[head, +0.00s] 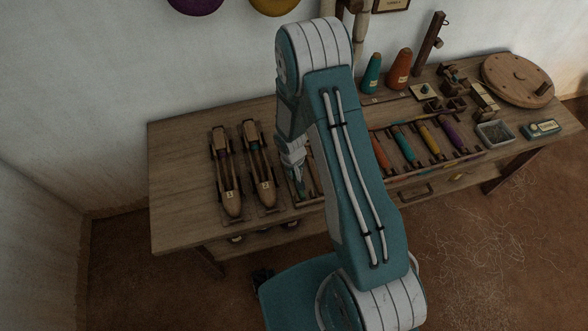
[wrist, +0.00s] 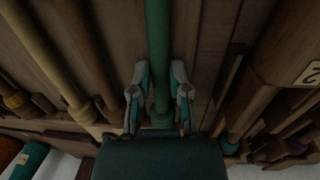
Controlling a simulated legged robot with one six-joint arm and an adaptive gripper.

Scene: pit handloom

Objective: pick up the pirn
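A slim green pirn (wrist: 158,50) runs up the middle of the wrist view, with a wider green end close to my palm. My gripper (wrist: 160,75) has one finger on each side of it, with the tips very close to its sides. I cannot tell whether the fingers touch it. In the head view my gripper (head: 297,180) is low over the table, just right of the two shuttles, and my arm hides much of that spot. Other pirns, orange (head: 380,152), teal (head: 404,147), yellow (head: 428,139) and purple (head: 452,134), lie in a row to the right.
Two wooden shuttles (head: 228,178) (head: 260,170) lie left of my gripper on the wooden table (head: 178,165). Teal (head: 372,73) and orange (head: 399,70) cones stand behind. A grey tray (head: 494,133) and round wooden disc (head: 518,79) are at right. The table's left end is clear.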

